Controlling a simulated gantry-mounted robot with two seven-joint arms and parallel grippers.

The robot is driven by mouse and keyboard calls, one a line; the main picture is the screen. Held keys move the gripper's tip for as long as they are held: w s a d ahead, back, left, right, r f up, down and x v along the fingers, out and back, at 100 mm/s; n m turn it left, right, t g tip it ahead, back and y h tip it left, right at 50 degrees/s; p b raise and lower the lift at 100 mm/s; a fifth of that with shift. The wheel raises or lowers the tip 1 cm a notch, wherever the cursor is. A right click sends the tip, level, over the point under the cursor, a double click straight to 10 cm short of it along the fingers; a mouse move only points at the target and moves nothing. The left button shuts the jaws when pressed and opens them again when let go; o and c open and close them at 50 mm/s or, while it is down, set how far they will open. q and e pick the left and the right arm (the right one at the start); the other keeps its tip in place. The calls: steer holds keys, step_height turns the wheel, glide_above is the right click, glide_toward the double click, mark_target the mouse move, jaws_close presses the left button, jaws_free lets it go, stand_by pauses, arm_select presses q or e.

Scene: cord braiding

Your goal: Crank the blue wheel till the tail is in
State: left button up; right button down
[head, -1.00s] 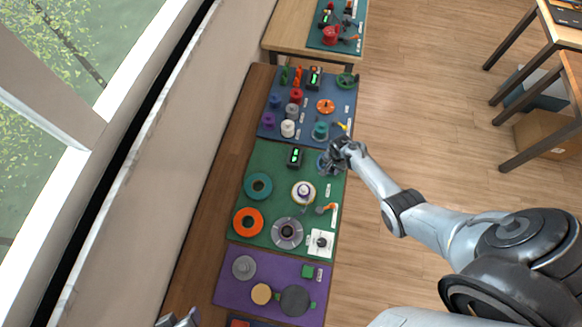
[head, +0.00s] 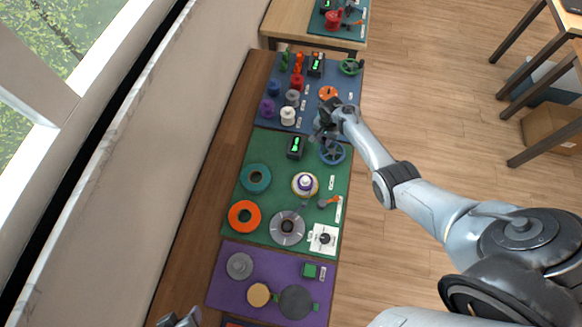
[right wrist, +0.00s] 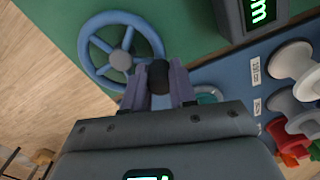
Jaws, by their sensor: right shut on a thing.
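The blue wheel (head: 333,152), a spoked handwheel, sits at the upper right of the green board (head: 270,215). The right wrist view shows its blue rim and grey hub (right wrist: 120,60). My right gripper (right wrist: 158,82) is shut on a dark round knob (right wrist: 157,72) at the wheel's rim. In the head view my right gripper (head: 322,133) is at the wheel's far side, and the knob is hidden. My left gripper (head: 180,320) shows only partly at the bottom edge; its jaws are unclear. I cannot make out a cord tail.
A black counter with green digits (head: 295,146) stands left of the wheel. A spool (head: 305,184), teal ring (head: 255,178) and orange ring (head: 244,215) are on the green board. A blue board (head: 345,90) with several bobbins lies beyond, a purple board (head: 225,285) nearer.

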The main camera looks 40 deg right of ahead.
steer(key=d, duration=0.1)
steer(key=s+d+p, duration=0.1)
steer(key=d, duration=0.2)
steer(key=shift+s+r+p, duration=0.15)
steer(key=shift+s+p, duration=0.2)
steer(key=shift+s, duration=0.05)
steer(key=s+p, duration=0.2)
steer(key=s+d+p, duration=0.1)
steer(key=s+p, duration=0.1)
steer(key=shift+r, duration=0.15)
steer(key=shift+f+b, duration=0.4)
steer(key=shift+b, duration=0.05)
steer(key=shift+w+f+b, duration=0.15)
steer(key=shift+w+b, duration=0.05)
steer(key=shift+b, duration=0.8)
steer(key=shift+s+a+r+p, duration=0.1)
steer(key=shift+s+r+p, duration=0.25)
steer(key=shift+s+p, duration=0.15)
steer(key=shift+s+a, duration=0.1)
steer(key=shift+s, duration=0.15)
steer(key=shift+f, duration=0.1)
